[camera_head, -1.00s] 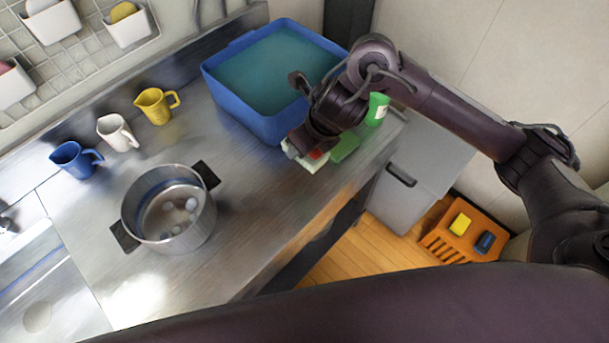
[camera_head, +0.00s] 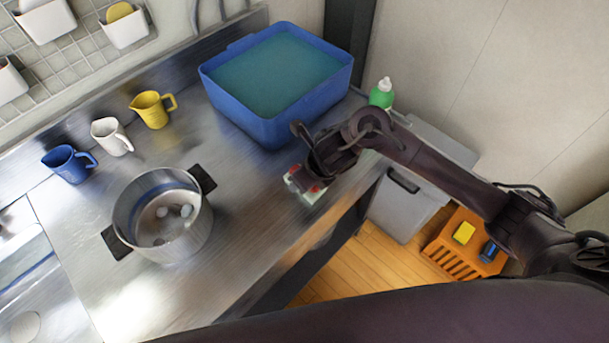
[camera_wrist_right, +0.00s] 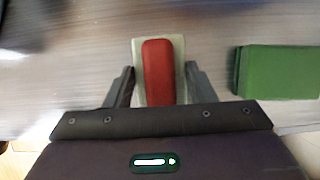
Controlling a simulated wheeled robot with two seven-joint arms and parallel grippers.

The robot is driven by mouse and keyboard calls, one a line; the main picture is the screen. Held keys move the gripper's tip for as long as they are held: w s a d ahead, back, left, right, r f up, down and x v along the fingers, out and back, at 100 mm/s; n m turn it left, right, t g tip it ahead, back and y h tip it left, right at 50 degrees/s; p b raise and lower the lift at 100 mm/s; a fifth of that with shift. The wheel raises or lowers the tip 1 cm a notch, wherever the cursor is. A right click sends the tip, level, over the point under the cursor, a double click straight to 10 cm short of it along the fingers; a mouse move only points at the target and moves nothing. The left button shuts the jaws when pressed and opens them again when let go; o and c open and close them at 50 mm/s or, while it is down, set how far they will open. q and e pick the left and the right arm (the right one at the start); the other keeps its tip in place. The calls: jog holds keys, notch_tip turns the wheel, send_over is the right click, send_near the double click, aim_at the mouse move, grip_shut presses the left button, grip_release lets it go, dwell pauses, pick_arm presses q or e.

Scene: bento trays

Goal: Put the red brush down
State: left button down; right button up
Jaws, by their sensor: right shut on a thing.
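The red brush (camera_head: 309,186) has a red back and a pale base. My right gripper (camera_head: 312,176) is low over the metal counter (camera_head: 250,205), in front of the blue basin. In the right wrist view, the brush (camera_wrist_right: 158,72) lies between the two fingers of the right gripper (camera_wrist_right: 160,88), which is shut on it. I cannot tell whether the brush's base touches the counter. My left gripper is not in view.
A green block (camera_wrist_right: 278,72) lies right of the brush in the wrist view. A blue basin (camera_head: 270,128) of water, a green bottle (camera_head: 381,93), a steel pot (camera_head: 163,215) and several jugs (camera_head: 152,109) stand around. Counter between pot and brush is clear.

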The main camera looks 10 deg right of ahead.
jog(key=o, duration=0.9)
jog(key=p+v, duration=0.2)
jog(key=v, duration=1)
jog(key=shift+s+d, duration=0.1)
jog(key=shift+s, duration=0.05)
